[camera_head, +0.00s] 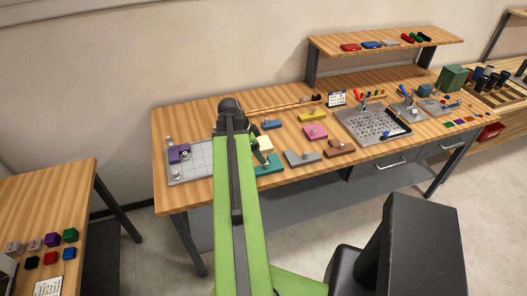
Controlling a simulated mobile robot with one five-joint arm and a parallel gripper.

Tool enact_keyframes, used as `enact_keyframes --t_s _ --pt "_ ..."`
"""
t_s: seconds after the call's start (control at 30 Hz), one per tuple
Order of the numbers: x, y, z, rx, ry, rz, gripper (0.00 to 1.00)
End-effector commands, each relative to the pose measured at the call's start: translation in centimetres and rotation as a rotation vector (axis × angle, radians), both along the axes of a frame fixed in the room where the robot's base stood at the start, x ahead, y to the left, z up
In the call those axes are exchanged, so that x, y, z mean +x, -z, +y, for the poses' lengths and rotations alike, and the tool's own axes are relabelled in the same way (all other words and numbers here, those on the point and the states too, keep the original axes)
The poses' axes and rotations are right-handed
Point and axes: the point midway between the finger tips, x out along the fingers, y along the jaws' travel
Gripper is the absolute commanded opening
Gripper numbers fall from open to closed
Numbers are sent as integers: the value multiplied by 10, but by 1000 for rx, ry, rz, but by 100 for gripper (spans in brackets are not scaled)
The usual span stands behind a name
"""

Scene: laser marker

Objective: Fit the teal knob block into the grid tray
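The teal knob block (270,168) lies on the wooden workbench, just right of my green arm, which covers its left part. The grid tray (201,160) is a pale, flat tray with grid lines at the left end of the bench, partly behind my arm. A purple block (175,155) with a grey knob sits at its left side. My arm rises to a dark joint above the bench. A small dark part (260,153) shows right of the arm, close above the teal block; it may be my gripper. Its fingers and any grip are not clear.
Blue (271,124), yellow (312,116), pink (315,132), grey (302,157) and brown (339,148) blocks lie to the right. A cream block (265,142) is behind the teal one. A perforated metal plate (372,125) is farther right. A shelf (385,42) stands over the back.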

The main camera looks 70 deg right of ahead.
Motion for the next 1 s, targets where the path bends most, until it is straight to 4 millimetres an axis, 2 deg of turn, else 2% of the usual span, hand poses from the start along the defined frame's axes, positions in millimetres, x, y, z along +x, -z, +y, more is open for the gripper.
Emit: enact_keyframes --t_s 0.03,0.1,0.5,0.57,0.63,0.67,0.77,0.8,0.87,0.9,0.97,1.0 --pt "3 -19 3 1 -2 0 61" --pt "6 -27 5 0 -1 0 61" --pt "10 -27 8 2 -3 0 61" --pt "20 -26 13 11 -41 1 61" --pt "51 -25 31 42 -157 3 61" --pt "71 -24 44 62 -234 5 61" --pt "151 -19 107 148 -583 19 61" --pt "183 -17 140 184 -743 28 61" --pt "224 -15 193 237 -982 43 61" --pt "248 -14 230 270 -1142 55 61" --pt "278 -12 288 318 -1381 74 61" --pt "294 -11 328 347 -1539 89 61"
